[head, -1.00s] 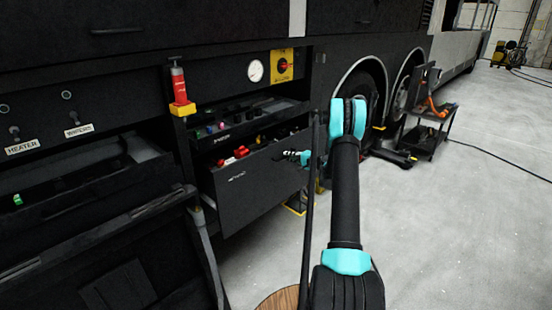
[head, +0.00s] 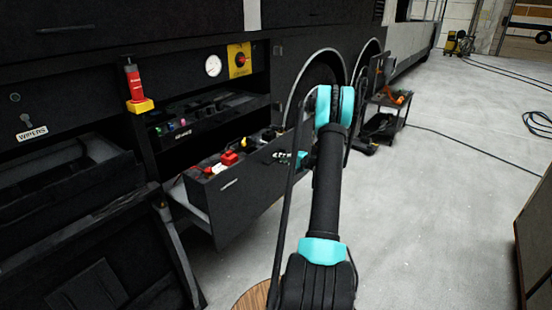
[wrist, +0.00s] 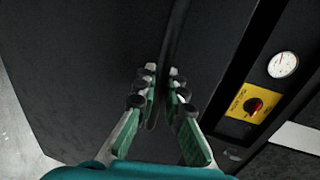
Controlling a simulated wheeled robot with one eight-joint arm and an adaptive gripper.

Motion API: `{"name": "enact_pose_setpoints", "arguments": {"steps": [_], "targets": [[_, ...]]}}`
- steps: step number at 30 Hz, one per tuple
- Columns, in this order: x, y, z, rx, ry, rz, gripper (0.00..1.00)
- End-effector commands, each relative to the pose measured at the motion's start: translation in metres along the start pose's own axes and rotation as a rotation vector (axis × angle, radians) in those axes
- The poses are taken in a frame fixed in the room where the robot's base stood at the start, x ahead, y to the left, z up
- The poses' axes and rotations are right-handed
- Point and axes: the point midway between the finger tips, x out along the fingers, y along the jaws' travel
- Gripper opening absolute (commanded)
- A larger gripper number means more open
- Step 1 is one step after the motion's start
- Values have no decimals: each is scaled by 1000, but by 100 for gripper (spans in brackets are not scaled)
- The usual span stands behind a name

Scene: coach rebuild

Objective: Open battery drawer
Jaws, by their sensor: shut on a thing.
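The battery drawer (head: 245,198) stands pulled out from the lower bay of the coach. Red and yellow parts show on the dark contents along its top. In the head view my gripper (head: 290,157) is at the right end of the drawer's front, partly hidden by my arm. In the wrist view my gripper (wrist: 160,88) is shut on the dark drawer handle (wrist: 174,45), a bar running up between the fingers. The drawer's dark front (wrist: 85,60) fills much of that view.
A shallower tray (head: 195,122) with small coloured parts sits above the drawer. A gauge (head: 213,66) and a yellow switch plate (head: 239,60) are above that. A red-and-yellow tool (head: 134,85) stands left. A cart (head: 385,125) stands by the wheels. Grey floor is open at right.

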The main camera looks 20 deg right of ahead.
Motion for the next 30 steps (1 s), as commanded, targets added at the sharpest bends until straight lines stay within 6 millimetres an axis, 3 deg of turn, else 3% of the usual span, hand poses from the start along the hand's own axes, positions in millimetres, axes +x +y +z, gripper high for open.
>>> {"name": "enact_pose_setpoints", "arguments": {"steps": [10,11,16,25,30], "targets": [[-1,1,0,-1,-1,2,0],[-1,1,0,-1,-1,2,12],[-1,1,0,-1,0,1,32],[-2,0,0,0,0,0,32],[-18,0,-1,0,2,0,32]]}}
